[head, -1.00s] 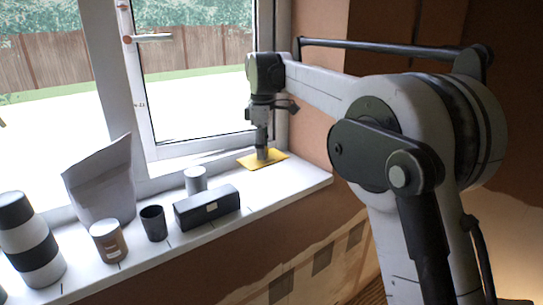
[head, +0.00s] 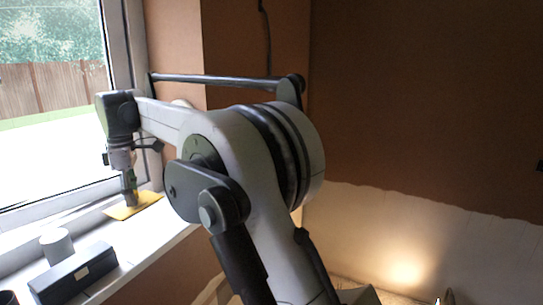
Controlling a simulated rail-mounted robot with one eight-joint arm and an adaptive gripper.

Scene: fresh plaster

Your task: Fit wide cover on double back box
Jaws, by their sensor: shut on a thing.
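My gripper (head: 131,199) points down over the windowsill, its tips at a flat yellow piece (head: 149,201) near the window corner. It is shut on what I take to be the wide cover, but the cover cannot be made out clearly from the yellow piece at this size. The yellow piece looks flat on or just above the sill. I cannot make out the double back box in this view.
On the white windowsill (head: 165,232) stand a long black box (head: 75,275) and a pale cylinder (head: 57,246), left of my gripper. The window frame (head: 125,50) rises close behind. A brown wall with a pale, lit lower part (head: 420,235) fills the right.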

